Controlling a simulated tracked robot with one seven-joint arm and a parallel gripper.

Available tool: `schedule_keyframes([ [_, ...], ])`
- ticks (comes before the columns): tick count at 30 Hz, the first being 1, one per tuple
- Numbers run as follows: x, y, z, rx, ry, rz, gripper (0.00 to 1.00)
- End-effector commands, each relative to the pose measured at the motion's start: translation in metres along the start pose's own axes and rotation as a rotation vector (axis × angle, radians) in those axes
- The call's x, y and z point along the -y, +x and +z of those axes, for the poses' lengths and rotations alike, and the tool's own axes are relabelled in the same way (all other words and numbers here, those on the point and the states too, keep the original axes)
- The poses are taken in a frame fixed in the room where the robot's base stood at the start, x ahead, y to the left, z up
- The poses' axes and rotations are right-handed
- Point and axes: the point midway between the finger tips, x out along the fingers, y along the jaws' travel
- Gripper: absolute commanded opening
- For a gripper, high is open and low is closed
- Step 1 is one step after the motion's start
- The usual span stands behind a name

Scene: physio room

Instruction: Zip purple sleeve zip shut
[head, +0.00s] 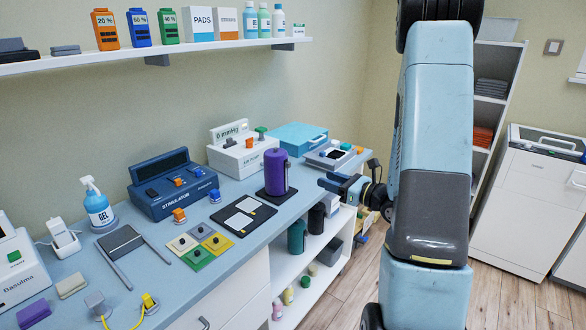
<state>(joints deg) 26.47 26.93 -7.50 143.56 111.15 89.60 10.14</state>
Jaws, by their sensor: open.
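The purple sleeve (274,171) stands upright on a dark base (266,196) on the blue counter. A dark strip, which looks like its zip, runs down its right side, facing my gripper. The position of the zip's pull is too small to tell. My gripper (324,182) is open and empty, just right of the sleeve near the counter's front edge. It points left at the sleeve, with a gap between them.
A flat device (333,156) is at the right. Open shelves (300,268) lie below the counter.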

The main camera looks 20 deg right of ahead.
Motion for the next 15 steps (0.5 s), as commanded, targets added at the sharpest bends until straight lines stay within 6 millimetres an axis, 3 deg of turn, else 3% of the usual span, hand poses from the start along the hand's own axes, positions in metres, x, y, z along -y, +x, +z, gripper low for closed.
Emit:
schedule_keyframes([
  [5,0.002,0.014,-0.001,0.002,0.002,-0.005,0.43],
  [15,0.001,0.072,-0.001,0.002,0.002,-0.003,0.43],
])
